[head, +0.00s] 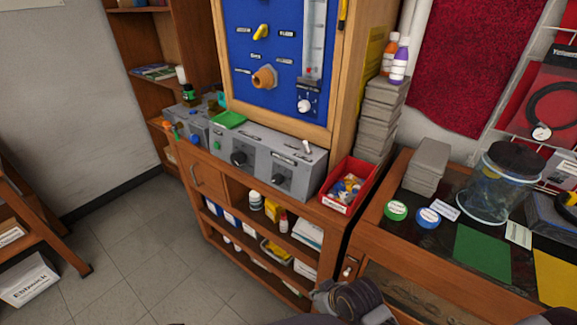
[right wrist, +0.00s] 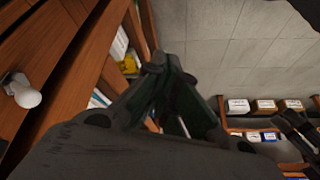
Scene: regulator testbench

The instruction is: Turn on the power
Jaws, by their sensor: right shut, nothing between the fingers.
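A grey metal control unit (head: 255,160) stands on the wooden cabinet below the blue panel (head: 275,55). Its front has black knobs (head: 239,158) and small labels too small to read. A small white lever-like part (head: 308,146) stands on its top right. I cannot tell which control is the power switch. My right gripper (right wrist: 160,62) is shut and empty. In the head view, a dark part of my right arm's end (head: 350,300) shows at the bottom, in front of the cabinet and well below the unit. My left gripper is not identifiable in either view.
A red bin (head: 347,184) of small parts sits right of the unit. A stack of grey blocks (head: 378,118) carries bottles behind it. A glass jar (head: 497,181) stands on the right-hand bench. Floor (head: 120,255) is clear at left. A white knob (right wrist: 24,92) shows in the wrist view.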

